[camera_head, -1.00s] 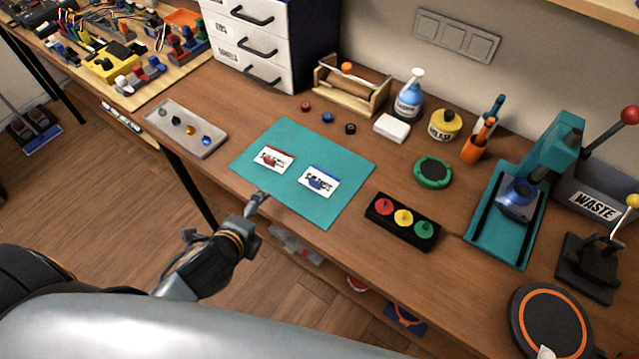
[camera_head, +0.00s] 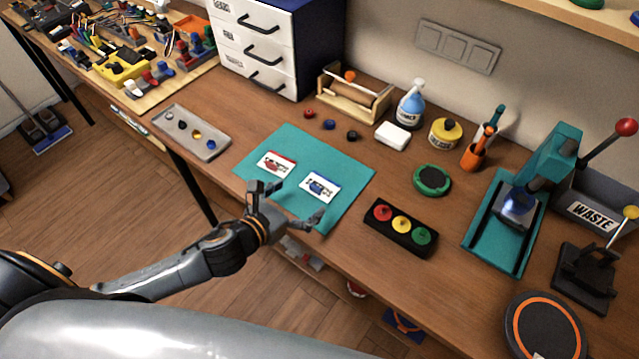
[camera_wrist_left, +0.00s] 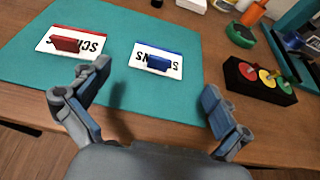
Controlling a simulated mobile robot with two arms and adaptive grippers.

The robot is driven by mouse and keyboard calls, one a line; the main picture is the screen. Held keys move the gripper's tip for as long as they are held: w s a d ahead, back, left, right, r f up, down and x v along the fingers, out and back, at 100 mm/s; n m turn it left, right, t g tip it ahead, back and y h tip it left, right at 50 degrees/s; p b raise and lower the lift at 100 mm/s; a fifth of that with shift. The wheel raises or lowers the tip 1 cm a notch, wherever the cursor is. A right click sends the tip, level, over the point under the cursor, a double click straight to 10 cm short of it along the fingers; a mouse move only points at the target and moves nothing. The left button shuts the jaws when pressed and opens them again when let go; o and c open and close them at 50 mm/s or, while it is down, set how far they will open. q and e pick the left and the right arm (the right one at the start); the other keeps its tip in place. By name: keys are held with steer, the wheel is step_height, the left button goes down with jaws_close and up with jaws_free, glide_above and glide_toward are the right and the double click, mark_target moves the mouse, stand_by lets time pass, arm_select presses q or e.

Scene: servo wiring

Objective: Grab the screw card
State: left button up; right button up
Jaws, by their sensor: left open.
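Two white cards lie on a teal mat (camera_head: 300,141). The card with a red strip and red block (camera_head: 277,165) is on the left; it also shows in the left wrist view (camera_wrist_left: 72,43). The card with a blue strip and blue block (camera_head: 320,187) is on the right; in the left wrist view (camera_wrist_left: 155,61) it sits ahead, between the fingers. Its lettering is upside down there and partly covered by the block. My left gripper (camera_head: 296,204) is open and empty at the mat's front edge, short of both cards. My right gripper is not in view.
A black box with red, yellow and green buttons (camera_head: 401,227) stands right of the mat. A grey tray (camera_head: 216,146) with small coloured pieces lies to the left. Small caps, a white block (camera_head: 392,134) and a green round dish (camera_head: 432,180) are behind and right.

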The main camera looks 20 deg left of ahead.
mark_target(314, 189)
arm_select(q)
steer(key=shift+p+x, duration=0.65)
steer(key=shift+x, duration=2.65)
steer(key=shift+s+f, duration=0.2)
steer(key=shift+f, duration=0.05)
steer(key=c, duration=2)
